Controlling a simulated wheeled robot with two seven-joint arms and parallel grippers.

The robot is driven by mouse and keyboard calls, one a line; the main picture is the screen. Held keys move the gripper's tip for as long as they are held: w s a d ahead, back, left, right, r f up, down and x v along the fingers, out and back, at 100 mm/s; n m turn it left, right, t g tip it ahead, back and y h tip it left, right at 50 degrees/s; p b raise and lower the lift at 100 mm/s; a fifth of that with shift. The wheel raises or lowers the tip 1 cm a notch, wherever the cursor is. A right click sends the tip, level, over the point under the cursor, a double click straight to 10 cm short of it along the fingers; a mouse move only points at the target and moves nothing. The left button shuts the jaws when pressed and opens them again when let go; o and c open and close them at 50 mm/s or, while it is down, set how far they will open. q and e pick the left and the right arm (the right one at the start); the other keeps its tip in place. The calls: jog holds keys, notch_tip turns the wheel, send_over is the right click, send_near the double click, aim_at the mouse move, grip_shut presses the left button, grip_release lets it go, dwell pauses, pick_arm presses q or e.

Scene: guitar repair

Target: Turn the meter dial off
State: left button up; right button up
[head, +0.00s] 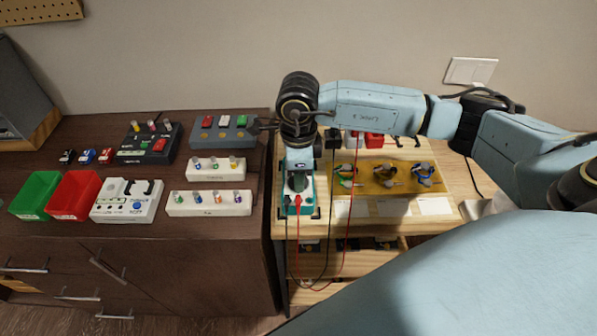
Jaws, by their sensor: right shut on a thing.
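The meter (307,208) is a teal-edged box at the left end of the light wooden bench. Red and black leads run from its front and hang over the bench edge. My right gripper (298,182) points straight down onto the meter's top face, shut on the dial. The dial itself is mostly hidden under the hand, so its setting cannot be read. My left gripper is not in view.
A yellow-brown board (375,178) with wired parts lies right of the meter. On the dark cabinet to the left are white knob strips (208,203), a white pedal box (128,202), and green (36,197) and red (73,196) bins. A wall socket (470,71) is behind.

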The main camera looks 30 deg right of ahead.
dwell(0.5)
jog(key=o, duration=1)
